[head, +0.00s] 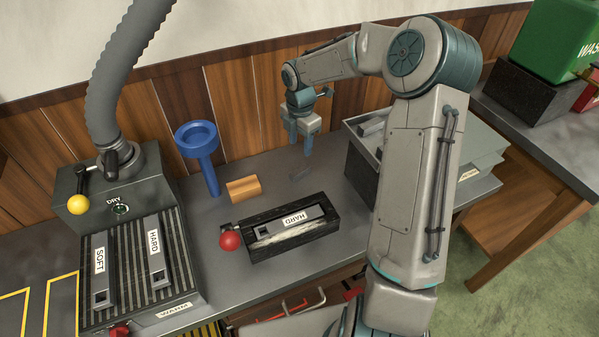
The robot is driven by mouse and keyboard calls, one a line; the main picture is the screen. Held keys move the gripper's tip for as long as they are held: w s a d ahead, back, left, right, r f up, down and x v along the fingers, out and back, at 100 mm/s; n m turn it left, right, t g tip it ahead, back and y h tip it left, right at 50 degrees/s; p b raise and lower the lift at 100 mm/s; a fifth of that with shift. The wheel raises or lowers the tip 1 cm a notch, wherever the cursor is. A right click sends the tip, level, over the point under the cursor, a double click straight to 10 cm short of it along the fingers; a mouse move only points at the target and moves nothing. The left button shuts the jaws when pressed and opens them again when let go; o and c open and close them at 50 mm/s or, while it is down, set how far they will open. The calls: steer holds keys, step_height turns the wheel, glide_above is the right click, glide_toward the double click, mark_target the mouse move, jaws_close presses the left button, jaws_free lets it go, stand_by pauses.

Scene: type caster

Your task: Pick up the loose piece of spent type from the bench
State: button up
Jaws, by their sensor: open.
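My gripper (299,148) points down over the back of the grey bench (200,268), its fingers apart with nothing seen between them. A small dark grey piece (301,172), which looks like the loose spent type, lies on the bench just below the fingertips. It is close to the bench in colour, so its outline is hard to make out. I cannot tell how much height is left between the fingertips and it.
A wooden cylinder (243,188) and blue ladle (199,145) are to the left. A grey box (362,172) stands right.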

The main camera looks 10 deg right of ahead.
glide_above(300, 170)
steer(key=f, duration=0.5)
steer(key=shift+w, duration=0.25)
steer(key=shift+s+f+p, duration=0.2)
steer(key=shift+f+p, duration=0.15)
steer(key=shift+f, duration=2.4)
jaws_close()
